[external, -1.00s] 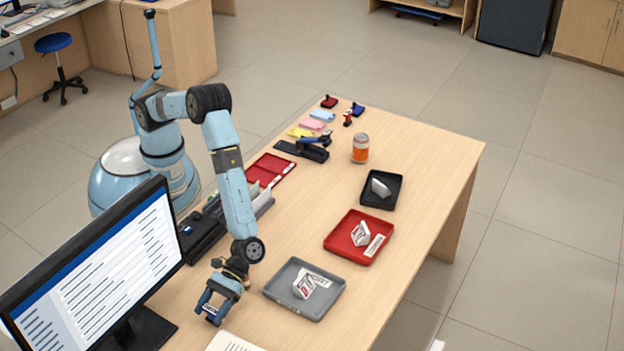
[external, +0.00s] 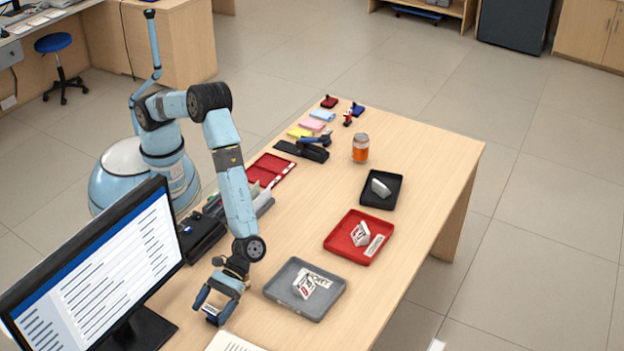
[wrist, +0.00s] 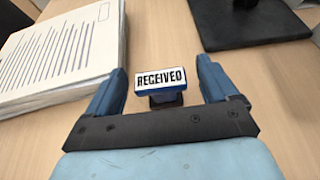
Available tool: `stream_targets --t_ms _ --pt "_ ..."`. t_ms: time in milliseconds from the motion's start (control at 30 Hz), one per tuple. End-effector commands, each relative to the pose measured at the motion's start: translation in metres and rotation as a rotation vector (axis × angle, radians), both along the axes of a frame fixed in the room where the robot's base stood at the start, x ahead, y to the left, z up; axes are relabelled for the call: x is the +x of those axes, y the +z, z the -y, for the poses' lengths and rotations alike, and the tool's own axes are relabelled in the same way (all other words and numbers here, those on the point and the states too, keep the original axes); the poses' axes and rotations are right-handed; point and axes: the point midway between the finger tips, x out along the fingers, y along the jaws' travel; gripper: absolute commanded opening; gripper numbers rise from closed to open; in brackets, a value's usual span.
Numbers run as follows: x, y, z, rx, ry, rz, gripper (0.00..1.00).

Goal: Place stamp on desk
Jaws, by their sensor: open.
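In the external view, my gripper (external: 212,307) is at the desk's near end, between the monitor and the grey tray, and largely hides the stamp.
A stack of printed paper (wrist: 70,50) lies close to the left finger. The monitor (external: 95,275) stands at left. The grey tray (external: 322,307), red tray (external: 350,255) and black tray (external: 368,197) hold items. An orange jar (external: 360,150) stands farther back.

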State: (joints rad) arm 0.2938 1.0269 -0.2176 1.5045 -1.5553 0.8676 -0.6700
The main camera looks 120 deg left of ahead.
Motion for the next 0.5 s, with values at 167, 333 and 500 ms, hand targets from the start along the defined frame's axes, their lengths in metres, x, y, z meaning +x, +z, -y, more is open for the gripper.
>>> stream_targets --t_ms 167,333,500 --pt "0.001 0.012 -0.028 0.0 0.004 0.001 0.87" --pt "0.001 0.025 -0.06 -0.001 0.004 0.001 0.87" --pt "0.001 0.035 -0.085 -0.001 0.002 0.0 0.87"
